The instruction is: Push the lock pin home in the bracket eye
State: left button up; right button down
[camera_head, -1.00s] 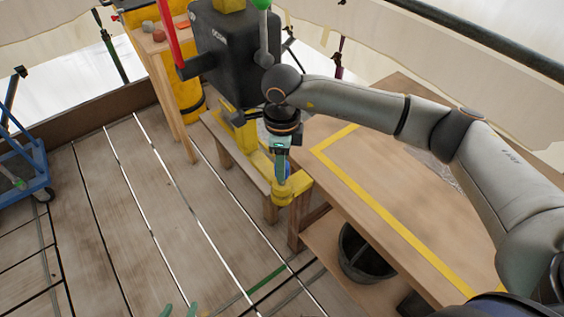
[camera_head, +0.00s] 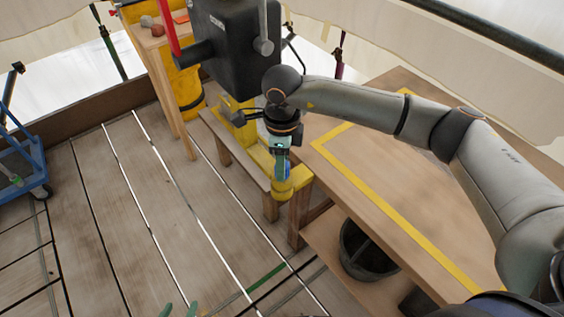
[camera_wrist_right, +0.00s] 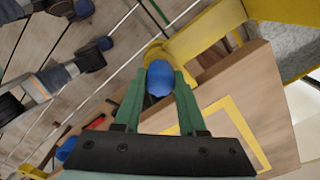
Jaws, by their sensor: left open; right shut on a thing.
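My right gripper (camera_head: 281,174) points down at the yellow bracket (camera_head: 300,178) at the near end of the narrow bench. In the right wrist view its green fingers (camera_wrist_right: 158,88) are closed on the blue head (camera_wrist_right: 160,77) of the lock pin. The bracket's round yellow eye (camera_wrist_right: 153,50) shows just beyond the blue head. The pin's shank is hidden, so I cannot tell how deep it sits. My left gripper (camera_head: 179,311) shows only as two green fingertips, apart and empty, at the bottom edge of the head view.
A wooden table (camera_head: 390,190) with a yellow outline stands right of the bracket, with a dark bucket (camera_head: 364,250) below. A black machine housing (camera_head: 235,45) rises behind my right gripper. A blue trolley (camera_head: 22,165) stands far left. The plank floor between is clear.

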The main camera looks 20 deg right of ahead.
pick_arm(q)
jog(key=shift+f+b, duration=0.35)
jog(key=shift+f, duration=0.1)
pick_arm(e)
jog(key=shift+f, duration=0.45)
pick_arm(q)
jog(key=shift+r, duration=0.1)
pick_arm(e)
jog(key=shift+c, duration=2)
grip_release()
jog(key=shift+w+r, duration=0.1)
jog(key=shift+r, duration=0.65)
pick_arm(q)
jog(key=shift+w+d+r, duration=0.4)
jog(key=shift+d+r, duration=0.1)
jog(key=shift+d, duration=0.25)
pick_arm(e)
notch_tip(320, 180, up, 11)
